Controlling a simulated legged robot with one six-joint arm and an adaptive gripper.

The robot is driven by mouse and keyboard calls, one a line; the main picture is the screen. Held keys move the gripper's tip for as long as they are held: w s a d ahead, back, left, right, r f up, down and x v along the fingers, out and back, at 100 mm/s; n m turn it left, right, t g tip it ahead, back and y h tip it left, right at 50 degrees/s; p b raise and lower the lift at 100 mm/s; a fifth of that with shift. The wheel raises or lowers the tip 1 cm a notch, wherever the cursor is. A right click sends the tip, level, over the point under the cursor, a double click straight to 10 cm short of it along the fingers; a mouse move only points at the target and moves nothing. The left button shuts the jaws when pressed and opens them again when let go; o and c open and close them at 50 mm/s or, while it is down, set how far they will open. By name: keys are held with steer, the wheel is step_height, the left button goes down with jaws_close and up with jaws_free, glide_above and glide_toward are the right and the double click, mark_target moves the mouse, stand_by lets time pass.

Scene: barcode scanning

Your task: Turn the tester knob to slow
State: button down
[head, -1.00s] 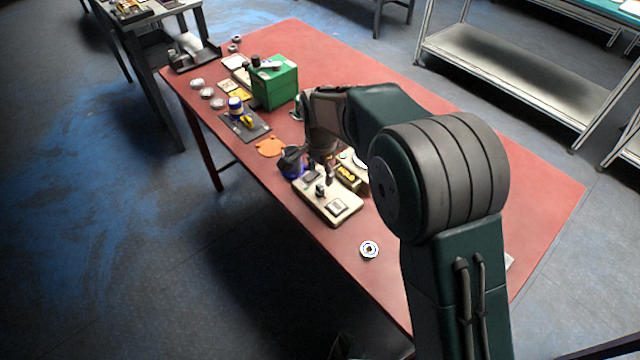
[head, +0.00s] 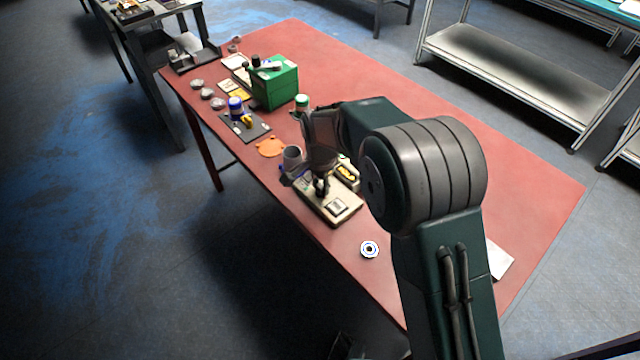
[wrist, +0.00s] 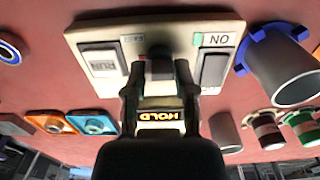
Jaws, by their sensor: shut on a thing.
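The tester is a cream panel (head: 330,213) near the front edge of the red table. In the wrist view the panel (wrist: 105,32) appears upside down, with a RUN button (wrist: 101,62), a dark switch (wrist: 213,70) marked ON and a dark knob (wrist: 158,66) between them. My gripper (wrist: 158,84) is shut on the knob, one finger on each side. A lit display (wrist: 160,116) reads HOLD. The fingers partly hide the knob, so its pointer is unclear.
A grey cup in a blue ring (wrist: 285,70) stands close beside the tester. A green box (head: 274,84), an orange piece (head: 271,147) and a white-and-green bottle (head: 301,104) are farther back. A round nut-like part (head: 369,249) lies at the front.

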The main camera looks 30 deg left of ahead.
steer(key=shift+n, duration=0.4)
steer(key=n, duration=0.4)
steer(key=shift+a, duration=0.1)
steer(key=n, duration=0.9)
steer(key=shift+n, duration=2)
steer(key=shift+c, duration=2.1)
jaws_free()
steer(key=shift+f, duration=0.1)
